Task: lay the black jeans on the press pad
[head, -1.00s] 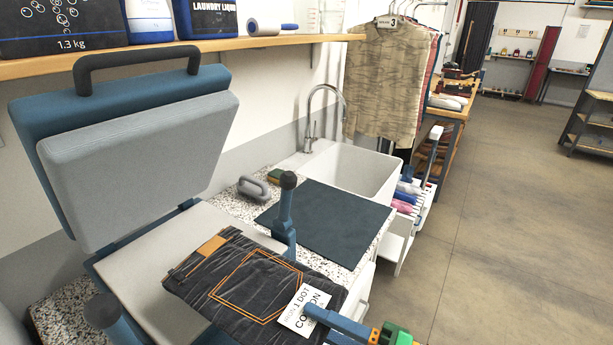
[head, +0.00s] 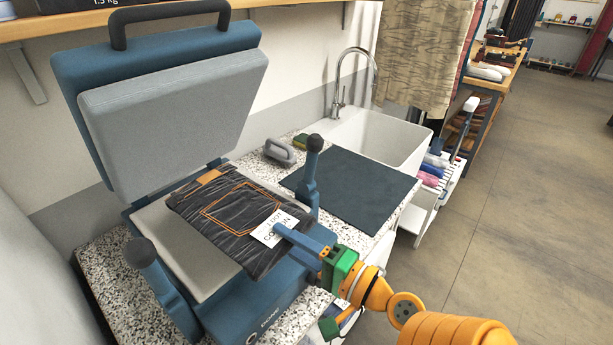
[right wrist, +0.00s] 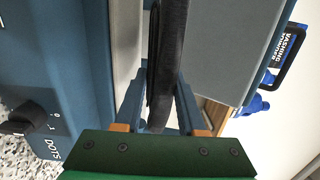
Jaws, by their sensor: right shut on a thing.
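The black jeans (head: 230,212), folded flat with orange stitching and a tan waist patch, are over the grey press pad (head: 190,262). Pad shows bare along their left and front-left side. A white care label (head: 268,226) reading "COTTON" lies on their right end. My right gripper (head: 290,236) is shut on that right end. In the right wrist view the jeans (right wrist: 166,60) show edge-on between the blue fingers (right wrist: 160,95), close to the pad; whether they touch it I cannot tell. My left gripper is not in view.
The press's padded upper plate (head: 175,115) stands raised behind. Knobbed posts rise at the left (head: 150,262) and right (head: 311,170) of the press. A dark mat (head: 352,192), an grey-handled brush (head: 279,152) and a white sink (head: 375,138) are to the right.

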